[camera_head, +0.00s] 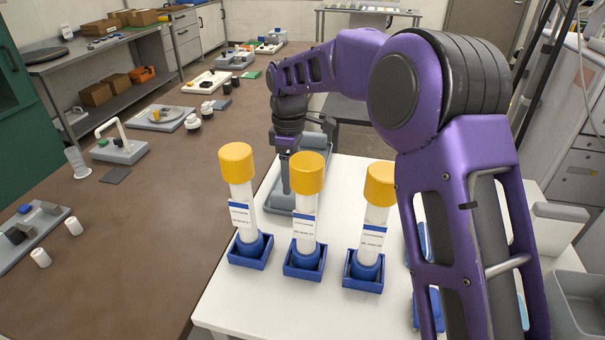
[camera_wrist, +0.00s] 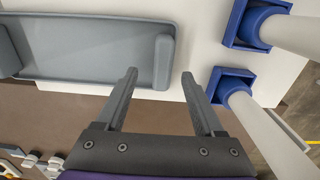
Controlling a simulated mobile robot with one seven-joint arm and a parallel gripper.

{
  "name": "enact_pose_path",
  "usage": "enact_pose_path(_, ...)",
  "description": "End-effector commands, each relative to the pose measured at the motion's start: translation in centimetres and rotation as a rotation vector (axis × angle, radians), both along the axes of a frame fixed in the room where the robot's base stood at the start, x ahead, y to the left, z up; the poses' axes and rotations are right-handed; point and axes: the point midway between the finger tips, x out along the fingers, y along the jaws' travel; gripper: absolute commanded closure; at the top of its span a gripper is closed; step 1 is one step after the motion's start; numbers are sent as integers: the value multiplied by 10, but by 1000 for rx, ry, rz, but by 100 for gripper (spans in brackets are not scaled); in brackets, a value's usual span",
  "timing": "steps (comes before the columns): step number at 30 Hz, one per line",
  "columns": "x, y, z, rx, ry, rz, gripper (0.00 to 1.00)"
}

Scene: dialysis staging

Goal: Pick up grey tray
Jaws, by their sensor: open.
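The grey tray (camera_head: 276,198) lies on the white table behind the yellow-capped bottles, partly hidden by my arm and a bottle in the head view. In the wrist view the grey tray (camera_wrist: 90,45) fills the upper left, a shallow rectangle with a raised block at each end. My gripper (camera_wrist: 160,75) is open and empty. Its left fingertip is close to the tray's right end block in the picture; I cannot tell whether it touches. In the head view my gripper (camera_head: 287,175) points down over the tray's left side.
Three white bottles with yellow caps (camera_head: 237,160) (camera_head: 307,172) (camera_head: 380,184) stand in blue holders on the white table (camera_head: 235,300), near the tray. More blue holders sit behind my arm.

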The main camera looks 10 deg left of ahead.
Motion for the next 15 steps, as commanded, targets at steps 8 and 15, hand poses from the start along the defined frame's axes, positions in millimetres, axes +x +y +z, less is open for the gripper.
enact_pose_path(8,-3,0,-25,-2,2,0,30)
enact_pose_path(15,-5,0,-56,-1,2,-1,30)
